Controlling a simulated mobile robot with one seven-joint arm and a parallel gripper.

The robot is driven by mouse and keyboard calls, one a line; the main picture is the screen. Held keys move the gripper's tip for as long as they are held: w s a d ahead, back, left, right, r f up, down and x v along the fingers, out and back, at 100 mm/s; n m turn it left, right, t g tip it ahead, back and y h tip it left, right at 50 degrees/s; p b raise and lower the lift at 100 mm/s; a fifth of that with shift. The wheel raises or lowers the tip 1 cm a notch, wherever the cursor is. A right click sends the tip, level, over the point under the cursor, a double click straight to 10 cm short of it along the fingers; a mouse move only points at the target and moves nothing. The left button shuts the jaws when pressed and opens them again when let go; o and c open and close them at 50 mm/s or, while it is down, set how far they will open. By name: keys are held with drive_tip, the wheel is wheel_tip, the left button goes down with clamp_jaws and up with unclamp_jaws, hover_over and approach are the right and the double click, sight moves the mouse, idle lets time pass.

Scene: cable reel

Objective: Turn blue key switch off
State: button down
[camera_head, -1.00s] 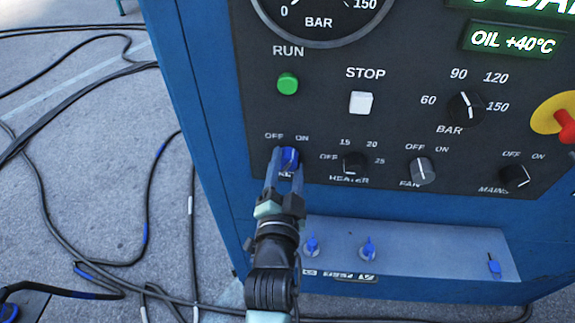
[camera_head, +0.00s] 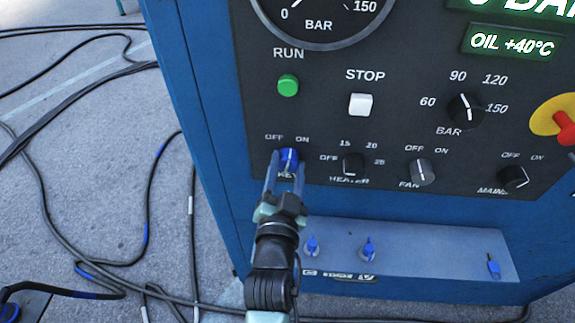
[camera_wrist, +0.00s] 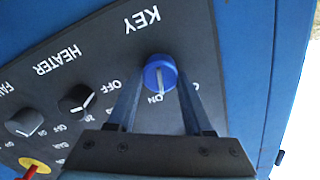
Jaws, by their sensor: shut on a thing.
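The blue key switch (camera_head: 289,157) is a round blue knob with a white line, low on the left of the dark panel. OFF is printed at its upper left and ON at its upper right. In the wrist view, turned upside down, the knob (camera_wrist: 160,73) shows between my fingers, with its white line pointing down near the ON print. My gripper (camera_head: 286,170) reaches it from below. Its fingers are shut on the knob, one on each side, as the wrist view also shows for the gripper (camera_wrist: 162,88). The fingers partly cover the KEY label in the head view.
The heater knob (camera_head: 353,164), fan knob (camera_head: 421,172) and mains knob (camera_head: 514,178) stand to the right. The green RUN button (camera_head: 288,85) and white STOP button (camera_head: 361,104) are above. A ledge with small blue levers (camera_head: 368,248) juts below. Cables (camera_head: 45,215) lie on the floor left.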

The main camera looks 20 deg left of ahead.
drive_tip(key=n+p, duration=0.1)
drive_tip(key=n, duration=0.3)
drive_tip(key=shift+a+n, duration=0.1)
drive_tip(key=shift+n, duration=0.2)
drive_tip(key=shift+n+p, duration=0.35)
drive_tip(key=shift+n, duration=1.55)
drive_tip(key=shift+c, duration=1.5)
unclamp_jaws()
drive_tip(key=shift+s, duration=0.1)
drive_tip(key=b+v, duration=0.2)
drive_tip(key=v, duration=1.1)
